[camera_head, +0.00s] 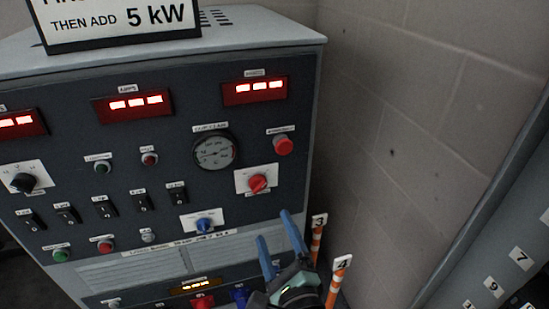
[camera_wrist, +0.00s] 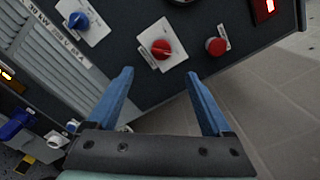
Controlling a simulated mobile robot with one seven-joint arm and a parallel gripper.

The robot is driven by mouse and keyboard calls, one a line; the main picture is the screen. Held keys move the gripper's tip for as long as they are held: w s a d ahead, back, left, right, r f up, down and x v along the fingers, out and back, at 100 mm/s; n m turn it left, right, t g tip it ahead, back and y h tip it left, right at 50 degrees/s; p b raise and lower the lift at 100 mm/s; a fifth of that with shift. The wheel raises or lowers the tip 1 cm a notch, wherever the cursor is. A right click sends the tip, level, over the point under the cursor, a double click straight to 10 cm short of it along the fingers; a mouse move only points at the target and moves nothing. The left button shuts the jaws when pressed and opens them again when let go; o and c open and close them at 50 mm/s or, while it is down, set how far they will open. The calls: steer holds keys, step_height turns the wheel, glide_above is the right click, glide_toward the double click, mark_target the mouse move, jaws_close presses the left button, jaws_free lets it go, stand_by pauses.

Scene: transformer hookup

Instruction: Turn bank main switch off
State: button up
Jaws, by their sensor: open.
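A red rotary knob (camera_head: 258,183) on a white plate sits at the right of the dark control panel; its small label is unreadable, so I cannot confirm it is the bank main switch. In the wrist view the knob (camera_wrist: 161,48) lies just beyond the space between my fingertips, with its pointer line slanting. My gripper (camera_head: 273,226) has blue fingers spread apart and empty, below and right of the knob in the head view. The fingers also show in the wrist view (camera_wrist: 159,75), apart from the knob.
A red push button (camera_head: 283,145) is above right of the knob, and a blue knob (camera_head: 205,225) is below left. A gauge (camera_head: 215,152) and black rocker switches (camera_head: 141,200) are further left. Orange-striped numbered posts (camera_head: 338,282) stand right of my gripper, near a block wall (camera_head: 420,120).

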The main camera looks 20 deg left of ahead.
mark_target(260, 189)
steer(key=shift+m, duration=0.5)
steer(key=x, duration=1.2)
steer(key=shift+w+r, duration=0.1)
steer(key=shift+w, duration=0.25)
jaws_close()
